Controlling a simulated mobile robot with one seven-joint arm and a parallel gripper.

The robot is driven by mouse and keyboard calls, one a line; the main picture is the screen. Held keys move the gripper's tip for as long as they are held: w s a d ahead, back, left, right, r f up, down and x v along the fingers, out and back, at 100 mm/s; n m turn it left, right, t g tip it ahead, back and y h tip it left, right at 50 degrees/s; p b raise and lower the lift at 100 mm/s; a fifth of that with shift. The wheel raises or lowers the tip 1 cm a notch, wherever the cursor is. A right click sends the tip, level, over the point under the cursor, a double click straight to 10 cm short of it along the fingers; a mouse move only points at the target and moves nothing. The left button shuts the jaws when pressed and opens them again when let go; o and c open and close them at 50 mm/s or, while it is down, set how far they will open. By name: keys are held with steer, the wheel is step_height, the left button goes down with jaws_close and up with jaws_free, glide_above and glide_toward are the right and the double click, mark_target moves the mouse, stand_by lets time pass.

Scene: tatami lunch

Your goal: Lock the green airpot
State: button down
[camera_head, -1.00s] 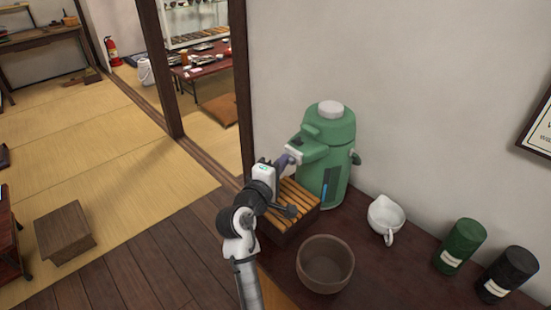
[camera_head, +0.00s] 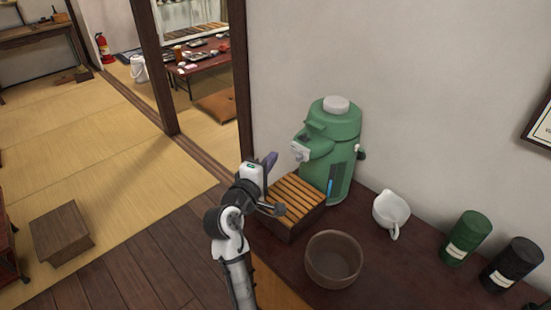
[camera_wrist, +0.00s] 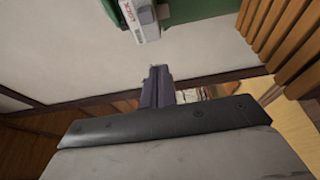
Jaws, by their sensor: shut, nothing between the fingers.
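The green airpot (camera_head: 343,138) stands upright with a round white cap on top. A white lock piece (camera_head: 300,151) sits at the front of its spout; in the wrist view the lock piece (camera_wrist: 141,18) shows at the top with small lettering on it. I cannot tell the lock's position. My gripper (camera_head: 270,160) has its dark purple fingers shut together with nothing between them, to the left of the lock piece and apart from it. In the wrist view the shut fingertips (camera_wrist: 160,72) lie below the lock piece, with a gap.
A slatted wooden drip box (camera_head: 291,203) stands below the spout. A brown bowl (camera_head: 334,273), a white pouring pot (camera_head: 385,212), a green canister (camera_head: 468,238) and a black canister (camera_head: 513,264) stand on the dark counter (camera_head: 415,270). The wall is close behind the airpot.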

steer(key=b+v, duration=0.1)
steer(key=v, duration=0.5)
steer(key=shift+s+d, duration=0.15)
steer(key=shift+s, duration=0.2)
